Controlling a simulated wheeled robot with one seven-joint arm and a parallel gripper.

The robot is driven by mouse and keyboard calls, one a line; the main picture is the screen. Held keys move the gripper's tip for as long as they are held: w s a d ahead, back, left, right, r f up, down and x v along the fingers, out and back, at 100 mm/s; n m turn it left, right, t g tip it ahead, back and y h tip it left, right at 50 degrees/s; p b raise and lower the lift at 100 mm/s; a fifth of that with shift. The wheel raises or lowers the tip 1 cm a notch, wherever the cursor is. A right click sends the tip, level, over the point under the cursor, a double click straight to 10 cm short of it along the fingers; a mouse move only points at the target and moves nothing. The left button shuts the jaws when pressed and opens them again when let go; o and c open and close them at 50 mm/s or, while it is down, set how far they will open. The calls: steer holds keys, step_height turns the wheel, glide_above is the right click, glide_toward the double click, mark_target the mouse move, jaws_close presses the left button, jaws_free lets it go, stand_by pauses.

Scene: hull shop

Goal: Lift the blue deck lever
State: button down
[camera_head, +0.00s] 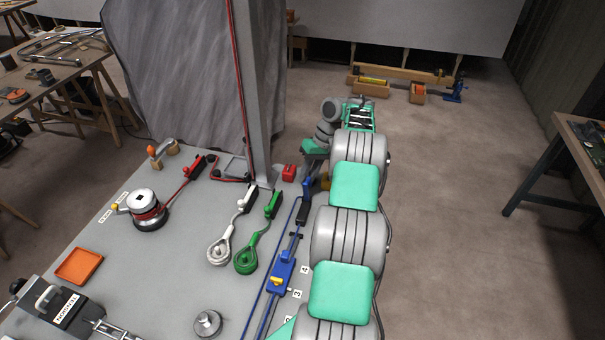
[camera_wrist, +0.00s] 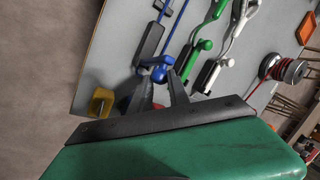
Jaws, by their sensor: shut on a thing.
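The blue deck lever (camera_head: 307,188) stands on its dark clutch body near the right edge of the grey deck panel, at the head of a blue rope. My gripper (camera_head: 310,178) is at the lever, partly hidden by my arm in the head view. In the wrist view the lever's blue knob (camera_wrist: 159,73) sits between the tips of my gripper (camera_wrist: 158,78). The dark fingers are shut on it. The lever's lower part is partly hidden by a finger.
A green lever (camera_head: 273,204) and a white lever (camera_head: 247,199) stand to the left. A yellow piece (camera_wrist: 102,102) lies at the panel edge. Open floor lies beyond that edge.

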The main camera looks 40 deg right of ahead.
steer(key=shift+s+d+f, duration=0.15)
steer(key=shift+s+d, duration=0.05)
steer(key=shift+d, duration=0.15)
steer(key=c, duration=1.7)
jaws_free()
steer(key=o, duration=0.3)
steer(key=shift+d+f, duration=0.15)
steer(key=shift+d, duration=0.45)
steer(key=shift+o, duration=0.7)
steer(key=shift+a, duration=0.2)
steer(key=shift+w+a, duration=0.1)
steer(key=shift+w, duration=0.1)
steer(key=shift+a, duration=0.1)
